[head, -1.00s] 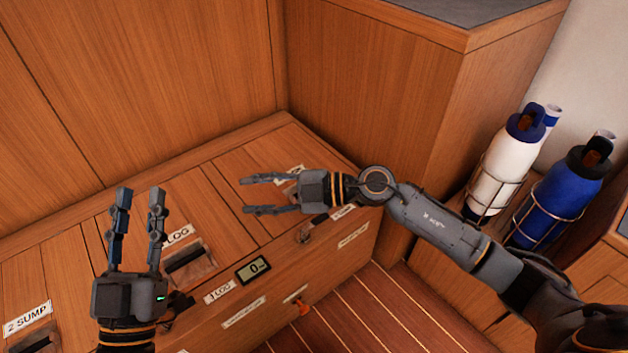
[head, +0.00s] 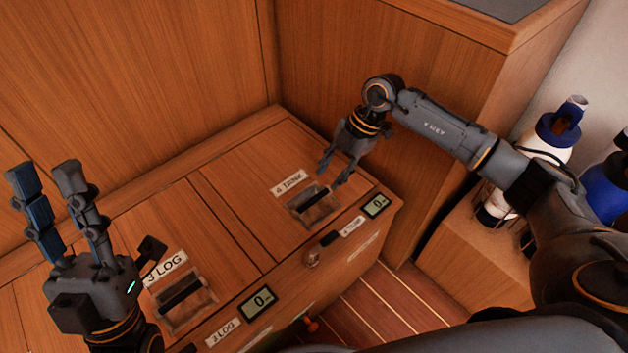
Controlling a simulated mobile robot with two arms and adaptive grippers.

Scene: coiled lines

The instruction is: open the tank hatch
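The tank hatch (head: 238,190) is a wooden lid flush in the bench top, lying closed. Its label (head: 288,183) appears to read "4 TANK", and a dark bar handle (head: 316,206) sits in a recess near its front edge. My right gripper (head: 331,177) points down just above and behind this recess. Its fingers are apart and empty; I cannot tell whether a tip touches the recess edge. My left gripper (head: 42,172) is raised at the left, open and empty, pointing up.
The log hatch with its "3 LOG" label (head: 166,268) and recessed handle (head: 182,292) lies left of the tank hatch. Small displays (head: 375,205) and a latch (head: 318,251) sit along the bench front. A tall cabinet (head: 400,110) stands behind; bottles (head: 545,140) stand right.

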